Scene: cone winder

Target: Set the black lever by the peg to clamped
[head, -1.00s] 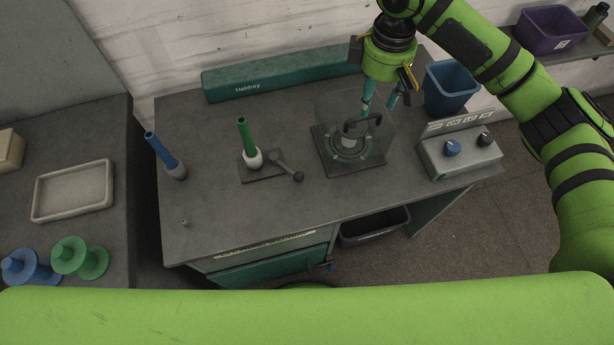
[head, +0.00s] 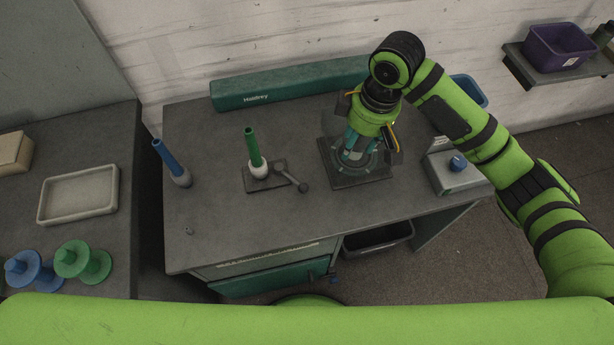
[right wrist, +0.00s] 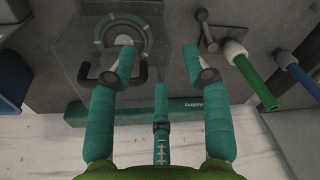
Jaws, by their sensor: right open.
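The black lever (head: 291,179) has a round knob and sits on a dark plate (head: 258,187) beside the green peg (head: 253,148). Its arm slants away from the peg, knob toward the front right. It also shows in the right wrist view (right wrist: 206,32), beside the green peg (right wrist: 256,82). My right gripper (head: 358,150) is open and hangs over the round fixture to the right of the lever, apart from the lever. In the right wrist view its fingers (right wrist: 160,62) are spread with nothing between them. My left gripper is not in view.
The round fixture (head: 378,172), with a clear guard and a black handle (right wrist: 112,78), lies under my right gripper. A blue peg (head: 166,156) stands left of the green one. A control box (head: 458,176) is at the right.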

